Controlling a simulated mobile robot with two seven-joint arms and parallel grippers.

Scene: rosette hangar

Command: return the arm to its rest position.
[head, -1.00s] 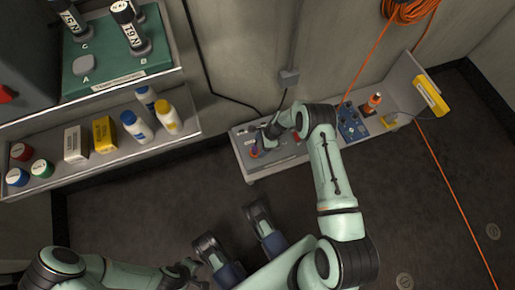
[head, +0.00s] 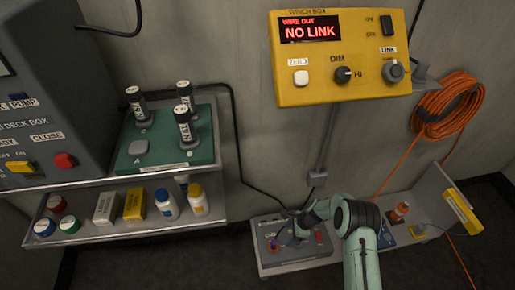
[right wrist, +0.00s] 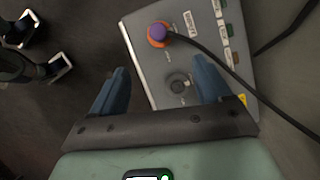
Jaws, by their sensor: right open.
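My right arm comes up from the bottom of the head view and bends left over a grey panel box (head: 272,262) on the low shelf. My right gripper (right wrist: 160,84) is open and empty in the right wrist view. Its two blue fingers stand apart, with the box's edge and a dark round knob (right wrist: 178,83) showing between and beyond them. A purple plug (right wrist: 158,31) with a black cable sits in an orange ring on the box, beyond the fingertips. In the head view the fingertips are hard to make out. My left gripper is not in the head view.
A yellow winch box (head: 335,90) on the wall reads NO LINK. Left is a green board (head: 150,160) with labelled cylinders, above a shelf of bottles (head: 198,200) and boxes. An orange cable coil (head: 450,105) hangs right. A grey bracket (head: 440,185) stands beyond the arm.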

